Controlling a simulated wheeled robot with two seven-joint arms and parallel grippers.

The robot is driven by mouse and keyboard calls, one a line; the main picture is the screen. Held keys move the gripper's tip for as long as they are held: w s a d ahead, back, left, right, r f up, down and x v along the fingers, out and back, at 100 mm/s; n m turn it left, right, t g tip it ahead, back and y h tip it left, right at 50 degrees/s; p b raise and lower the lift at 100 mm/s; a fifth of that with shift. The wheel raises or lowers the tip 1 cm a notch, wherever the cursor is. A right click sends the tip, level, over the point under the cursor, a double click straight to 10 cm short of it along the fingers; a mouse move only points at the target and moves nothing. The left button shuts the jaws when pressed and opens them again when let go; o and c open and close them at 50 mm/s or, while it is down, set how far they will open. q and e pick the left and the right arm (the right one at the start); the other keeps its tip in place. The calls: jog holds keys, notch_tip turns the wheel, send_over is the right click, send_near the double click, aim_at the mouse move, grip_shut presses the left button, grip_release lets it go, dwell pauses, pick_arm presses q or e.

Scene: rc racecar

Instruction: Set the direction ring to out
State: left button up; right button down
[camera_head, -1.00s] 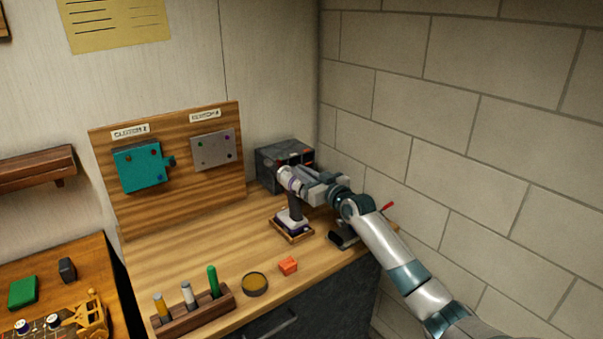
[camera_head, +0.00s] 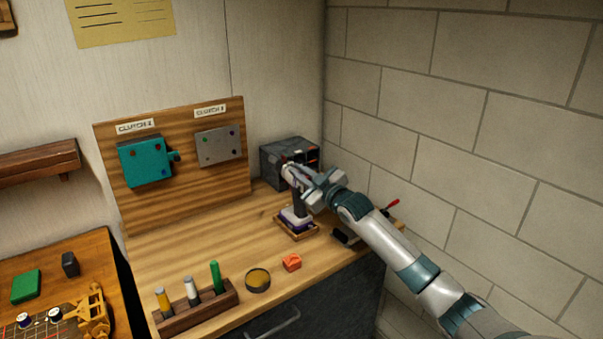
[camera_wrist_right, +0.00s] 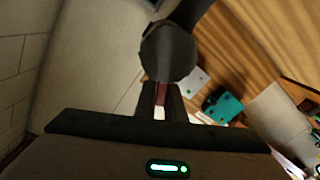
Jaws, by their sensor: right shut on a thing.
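A cordless driver (camera_head: 296,214) stands upright in a small wooden tray (camera_head: 300,234) at the right of the bench. Its head is largely covered by my right gripper (camera_head: 308,183). In the right wrist view, the driver's dark, rounded body (camera_wrist_right: 168,54) is just ahead of the fingers. My right gripper (camera_wrist_right: 161,100) is shut on a small dark-red piece (camera_wrist_right: 162,92), which seems to be the direction ring. The ring's markings and exact setting are hidden. My left gripper is not in view.
A dark case (camera_head: 275,165) stands close behind the driver, near the block wall. A red block (camera_head: 291,263), a round tin (camera_head: 257,280) and a wooden rack (camera_head: 190,310) lie in front. A board with a teal box (camera_head: 146,163) stands at the back left.

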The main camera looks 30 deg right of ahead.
jog(key=shift+a, duration=0.1)
dwell(0.3)
jog(key=c, duration=1.8)
grip_release()
jog(key=shift+c, duration=0.2)
jog(key=shift+s, duration=0.15)
jog(key=shift+s+f+b, duration=0.15)
jog(key=shift+s+b, duration=0.15)
jog(key=shift+s, duration=0.2)
jog(key=s+d+b, duration=0.1)
jog(key=s+b, duration=0.4)
jog(key=s, duration=1.1)
jog(key=shift+d, duration=0.2)
